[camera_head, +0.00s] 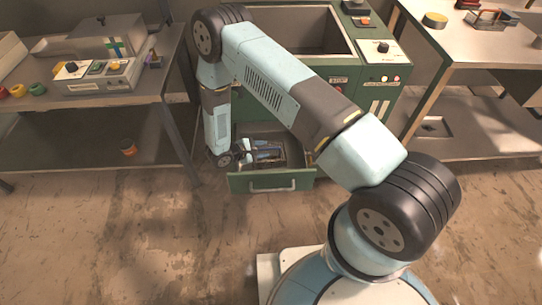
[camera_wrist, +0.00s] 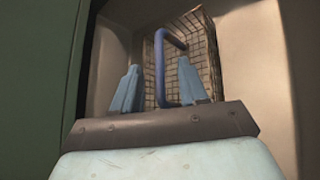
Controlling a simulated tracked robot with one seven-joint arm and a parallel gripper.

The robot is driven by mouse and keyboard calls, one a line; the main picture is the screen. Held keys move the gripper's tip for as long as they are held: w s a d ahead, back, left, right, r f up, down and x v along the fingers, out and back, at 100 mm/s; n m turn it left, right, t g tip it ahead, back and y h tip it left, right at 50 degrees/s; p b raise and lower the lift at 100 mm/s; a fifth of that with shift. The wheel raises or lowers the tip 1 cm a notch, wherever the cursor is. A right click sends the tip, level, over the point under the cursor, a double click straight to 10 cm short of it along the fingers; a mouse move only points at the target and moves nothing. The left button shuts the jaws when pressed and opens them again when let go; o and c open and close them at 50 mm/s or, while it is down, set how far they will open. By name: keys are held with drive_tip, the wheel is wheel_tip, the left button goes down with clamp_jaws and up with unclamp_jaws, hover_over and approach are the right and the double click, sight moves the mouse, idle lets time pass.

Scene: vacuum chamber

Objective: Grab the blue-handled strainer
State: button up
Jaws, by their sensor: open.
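The strainer (camera_wrist: 205,50) is a wire-mesh basket, seen in the wrist view inside a pale-walled drawer. Its blue handle (camera_wrist: 159,65) is a bent bar standing out in front of the mesh. My gripper (camera_wrist: 158,67) is open, with one light-blue finger on each side of the handle's lower part in the picture. In the head view my arm reaches down into the open green drawer (camera_head: 271,183), where the strainer is small and hard to make out.
The drawer is pulled out from a green machine (camera_head: 375,75) with an open basin on top. A workbench (camera_head: 75,100) with control boxes stands at left, another table (camera_head: 470,50) at right. The stained floor (camera_head: 160,240) in front is clear.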

drive_tip(key=shift+w+d+f, duration=0.3)
drive_tip(key=shift+d+f, duration=0.1)
drive_tip(key=shift+d, duration=0.15)
clamp_jaws()
idle(0.4)
